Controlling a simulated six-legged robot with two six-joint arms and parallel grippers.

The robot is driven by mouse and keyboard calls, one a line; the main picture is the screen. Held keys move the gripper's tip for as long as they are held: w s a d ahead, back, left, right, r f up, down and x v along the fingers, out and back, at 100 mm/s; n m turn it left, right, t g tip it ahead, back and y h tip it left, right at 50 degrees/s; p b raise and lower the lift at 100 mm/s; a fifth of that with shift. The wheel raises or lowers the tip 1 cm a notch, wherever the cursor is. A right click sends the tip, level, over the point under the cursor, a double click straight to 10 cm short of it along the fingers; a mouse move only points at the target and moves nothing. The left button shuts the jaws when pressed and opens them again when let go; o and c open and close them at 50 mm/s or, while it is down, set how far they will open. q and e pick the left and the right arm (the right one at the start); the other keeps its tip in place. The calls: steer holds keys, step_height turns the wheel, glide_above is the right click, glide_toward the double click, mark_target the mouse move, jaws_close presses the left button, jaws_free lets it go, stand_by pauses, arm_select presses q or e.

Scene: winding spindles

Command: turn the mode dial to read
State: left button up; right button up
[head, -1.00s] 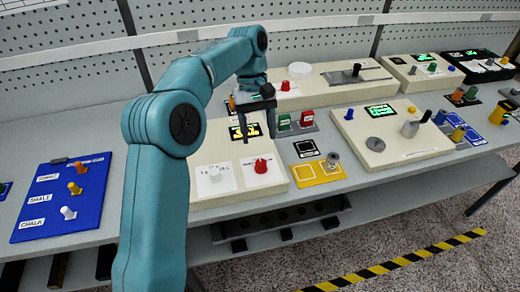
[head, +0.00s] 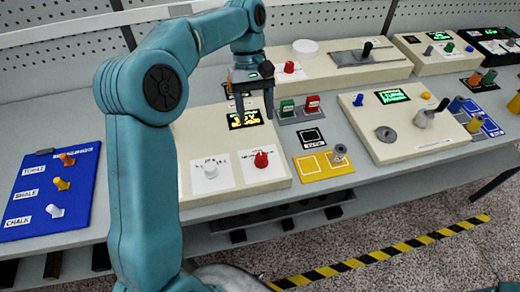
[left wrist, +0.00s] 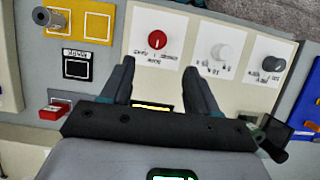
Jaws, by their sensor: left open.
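Two round knobs stand on the front of a cream panel: a red dial (head: 261,159) and a white dial (head: 210,169). Their small labels are too blurred to tell which is the mode dial. My left gripper (head: 254,106) is open and empty above the back of this panel, by its small yellow-lit display (head: 244,119). In the left wrist view the red dial (left wrist: 157,40) lies ahead of and between the open fingers (left wrist: 158,68), apart from them. The white dial (left wrist: 222,53) and a dark knob (left wrist: 273,64) stand to the right. My right gripper is not in view.
A green and a red block (head: 312,104) stand right of the display. A yellow plate (head: 323,166) with a metal knob lies right of the panel. A blue board (head: 50,190) with pegs is at left. Another cream panel (head: 415,140) stands at right.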

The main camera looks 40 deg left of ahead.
mark_target(261, 156)
arm_select(q)
steer(key=x, duration=1)
steer(key=shift+d+f, duration=0.15)
steer(key=shift+f, duration=0.1)
steer(key=shift+d+f, duration=0.2)
steer(key=shift+f, duration=0.3)
steer(key=shift+s, duration=0.2)
steer(key=shift+w, duration=0.15)
steer(key=c, duration=1)
